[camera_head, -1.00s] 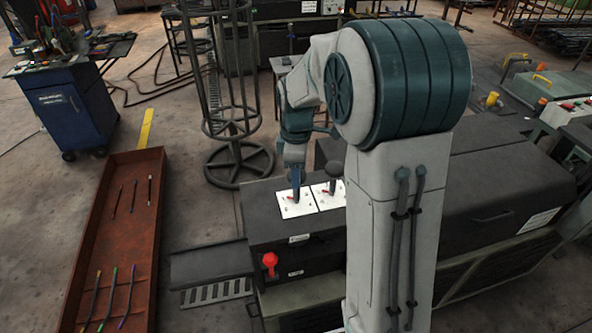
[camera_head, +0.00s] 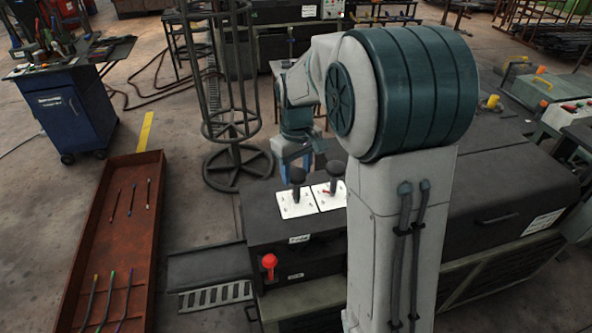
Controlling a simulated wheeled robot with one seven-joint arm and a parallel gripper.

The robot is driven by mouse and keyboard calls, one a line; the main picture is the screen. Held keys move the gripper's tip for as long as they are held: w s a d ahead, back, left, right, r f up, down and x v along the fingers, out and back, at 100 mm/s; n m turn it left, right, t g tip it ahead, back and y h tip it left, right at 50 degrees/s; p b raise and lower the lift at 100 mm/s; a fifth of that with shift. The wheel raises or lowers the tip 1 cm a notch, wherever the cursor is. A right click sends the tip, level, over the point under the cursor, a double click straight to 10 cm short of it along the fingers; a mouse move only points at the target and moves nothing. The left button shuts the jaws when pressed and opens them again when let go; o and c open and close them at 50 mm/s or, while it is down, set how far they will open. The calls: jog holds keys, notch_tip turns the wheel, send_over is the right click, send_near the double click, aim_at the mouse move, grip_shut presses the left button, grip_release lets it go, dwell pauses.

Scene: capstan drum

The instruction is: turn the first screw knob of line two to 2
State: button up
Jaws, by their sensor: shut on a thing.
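Two white dial plates lie side by side on a dark machine top: the left plate (camera_head: 294,207) and the right plate (camera_head: 328,201). Each carries a dark knob, the left knob (camera_head: 298,176) and the right knob (camera_head: 336,169). My gripper (camera_head: 299,164) is at the left knob, its blue fingers partly behind the knob's head and spread to either side of it in the picture. It is shut on the left knob, though the contact is hard to see. The plate marks are too small to read, and I cannot tell which line this is.
A red mushroom button (camera_head: 269,262) sits on the machine front, below the plates. My arm hides the machine's middle. A round-based metal stand (camera_head: 238,160) is behind to the left. A rust-red tray (camera_head: 112,235) with several rods lies on the left floor.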

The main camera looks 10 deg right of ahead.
jog(key=shift+m, duration=0.6)
jog(key=o, duration=1)
jog(key=shift+r, duration=0.1)
notch_tip(320, 180, up, 14)
jog(key=shift+f+b, duration=0.15)
jog(key=shift+b, duration=0.4)
jog(key=shift+s, duration=0.1)
